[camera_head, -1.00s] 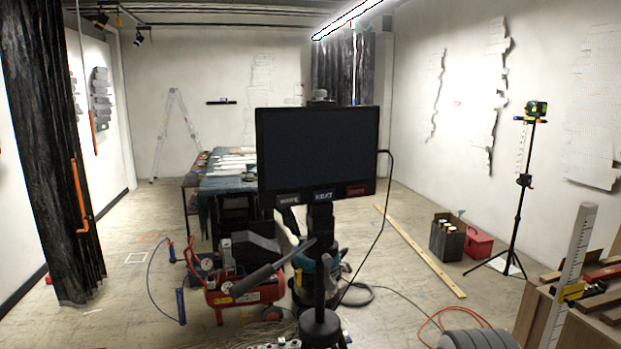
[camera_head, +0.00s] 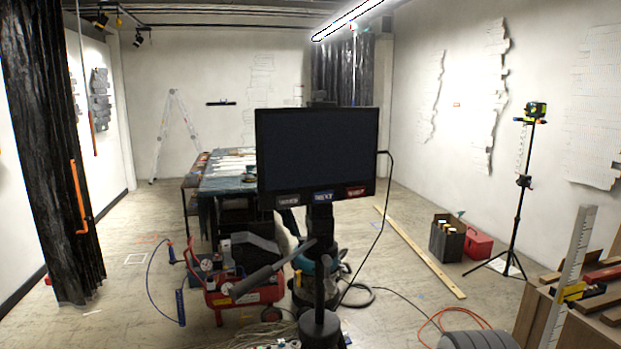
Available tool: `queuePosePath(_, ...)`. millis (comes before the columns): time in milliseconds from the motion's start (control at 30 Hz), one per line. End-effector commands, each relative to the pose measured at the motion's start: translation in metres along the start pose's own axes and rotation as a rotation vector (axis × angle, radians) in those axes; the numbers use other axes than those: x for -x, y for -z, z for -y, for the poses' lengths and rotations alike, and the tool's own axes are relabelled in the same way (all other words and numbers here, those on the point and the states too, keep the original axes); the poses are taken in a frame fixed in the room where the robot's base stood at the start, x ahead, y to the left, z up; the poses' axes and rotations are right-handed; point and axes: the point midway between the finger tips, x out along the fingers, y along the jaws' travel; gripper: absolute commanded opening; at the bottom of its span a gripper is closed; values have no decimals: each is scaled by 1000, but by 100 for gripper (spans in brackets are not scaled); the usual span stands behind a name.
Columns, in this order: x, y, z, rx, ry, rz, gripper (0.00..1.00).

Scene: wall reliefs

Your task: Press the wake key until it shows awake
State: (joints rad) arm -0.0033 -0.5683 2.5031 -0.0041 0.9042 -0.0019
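A black monitor (camera_head: 317,151) on a dark post stands in the middle of the view, facing me. Its screen is dark, with no readable text. Three small keys sit along its lower edge. The left one, the wake key (camera_head: 288,201), is dark grey with blurred pale lettering. A blue key (camera_head: 323,196) is in the middle and a red key (camera_head: 356,191) is at the right. My gripper is not in view, and nothing is seen touching the keys.
A red compressor (camera_head: 243,294) with a blue hose stands at lower left of the monitor. A covered table (camera_head: 221,183) is behind it. A tripod (camera_head: 520,205), red box (camera_head: 478,244) and timber (camera_head: 590,290) are at right.

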Motion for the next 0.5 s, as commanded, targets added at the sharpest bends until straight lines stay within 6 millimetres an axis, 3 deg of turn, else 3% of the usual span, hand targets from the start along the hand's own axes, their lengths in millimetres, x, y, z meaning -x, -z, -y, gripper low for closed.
queuePosePath(500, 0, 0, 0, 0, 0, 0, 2)
